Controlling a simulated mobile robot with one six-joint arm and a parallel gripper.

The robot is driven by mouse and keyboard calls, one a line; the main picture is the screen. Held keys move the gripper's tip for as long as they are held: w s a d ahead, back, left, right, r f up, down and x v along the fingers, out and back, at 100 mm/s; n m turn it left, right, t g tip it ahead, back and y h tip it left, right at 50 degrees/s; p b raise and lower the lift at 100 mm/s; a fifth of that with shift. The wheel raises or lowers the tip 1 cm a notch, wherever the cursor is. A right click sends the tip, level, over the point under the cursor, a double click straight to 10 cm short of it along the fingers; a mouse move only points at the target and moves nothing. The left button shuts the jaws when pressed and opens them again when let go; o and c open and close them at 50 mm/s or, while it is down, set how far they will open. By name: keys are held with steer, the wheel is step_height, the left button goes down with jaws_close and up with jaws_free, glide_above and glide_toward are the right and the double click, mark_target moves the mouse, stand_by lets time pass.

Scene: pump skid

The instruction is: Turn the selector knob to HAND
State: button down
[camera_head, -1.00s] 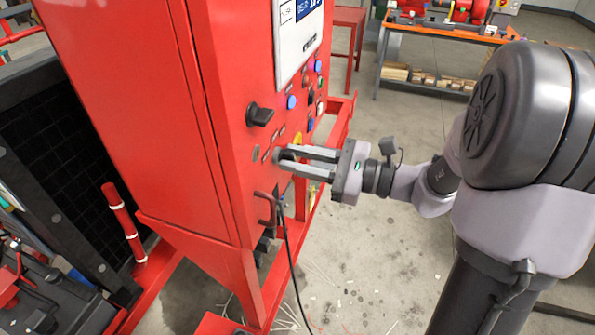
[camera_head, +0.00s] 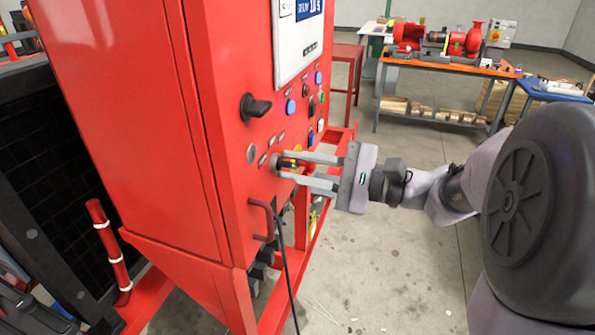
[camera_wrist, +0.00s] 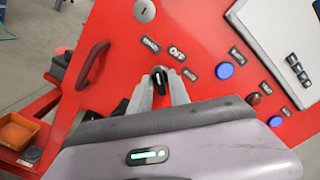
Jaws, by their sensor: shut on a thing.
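The selector knob (camera_wrist: 160,78) is small and black with a white pointer line, on the red panel (camera_wrist: 112,50). Three small label plates, HAND (camera_wrist: 150,45), OFF (camera_wrist: 177,53) and a third (camera_wrist: 190,74), sit above and right of it in the wrist view. The pointer line stands nearly upright there; I cannot tell exactly which label it meets. My gripper (camera_head: 288,166) is shut on the knob, one finger on each side. In the head view the fingers reach the panel from the right and partly hide the knob (camera_head: 289,163).
A larger black rotary handle (camera_head: 256,107) sits above on the panel. A blue button (camera_wrist: 225,71) and other buttons lie right of the knob. Open floor (camera_head: 400,240) lies to the right.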

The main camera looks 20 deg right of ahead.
stand_by(0.3)
steer(key=c, duration=1.5)
jaws_free()
steer(key=p+v, duration=0.3)
steer(key=v, duration=1.4)
steer(key=shift+s+d, duration=0.15)
